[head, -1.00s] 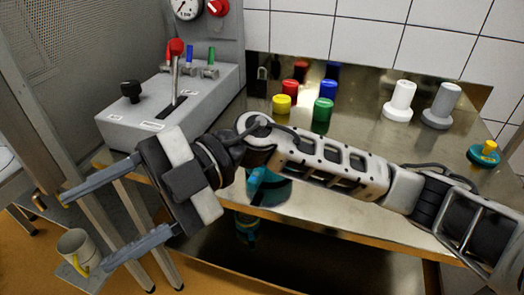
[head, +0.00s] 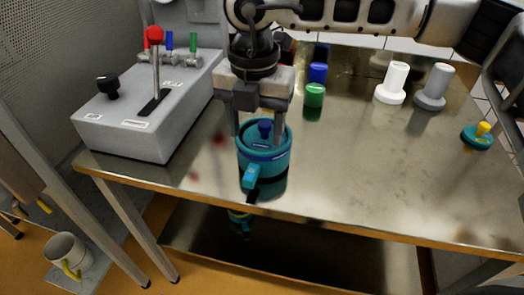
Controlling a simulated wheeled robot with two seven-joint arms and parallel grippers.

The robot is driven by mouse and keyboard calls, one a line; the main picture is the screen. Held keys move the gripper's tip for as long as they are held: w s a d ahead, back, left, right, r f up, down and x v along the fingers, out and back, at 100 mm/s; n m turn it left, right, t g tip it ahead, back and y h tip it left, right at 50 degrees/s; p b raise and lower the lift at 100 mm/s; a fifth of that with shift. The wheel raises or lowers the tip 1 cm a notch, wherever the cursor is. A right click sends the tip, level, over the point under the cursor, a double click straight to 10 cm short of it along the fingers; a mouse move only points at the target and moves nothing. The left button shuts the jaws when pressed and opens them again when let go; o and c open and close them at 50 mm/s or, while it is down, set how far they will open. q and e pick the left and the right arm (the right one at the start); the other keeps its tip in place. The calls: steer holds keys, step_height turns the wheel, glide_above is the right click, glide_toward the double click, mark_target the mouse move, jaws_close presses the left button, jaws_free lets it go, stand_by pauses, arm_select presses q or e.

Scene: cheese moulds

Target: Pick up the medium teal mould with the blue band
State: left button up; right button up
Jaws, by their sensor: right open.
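A teal mould (head: 262,165) with a dark blue knob, a blue stripe near its top and a teal handle pointing to the front stands upright on the steel table, near its front edge. My right gripper (head: 257,132) points down over it. Its jaws are open, one finger by the mould's left side and one by its upper right side. I cannot tell whether they touch it. My left gripper is not in view.
A grey lever box (head: 150,125) stands to the left. Blue (head: 317,73) and green (head: 314,96) cylinders, white (head: 392,84) and grey (head: 434,88) stepped pieces, and a teal disc with a yellow knob (head: 477,138) are behind and right. A teal item (head: 239,222) shows below the table edge.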

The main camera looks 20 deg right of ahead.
mark_target(254, 165)
step_height(254, 165, down, 10)
steer(key=shift+w+a+p, duration=0.15)
steer(key=shift+p, duration=0.5)
steer(key=shift+r, duration=0.1)
jaws_close()
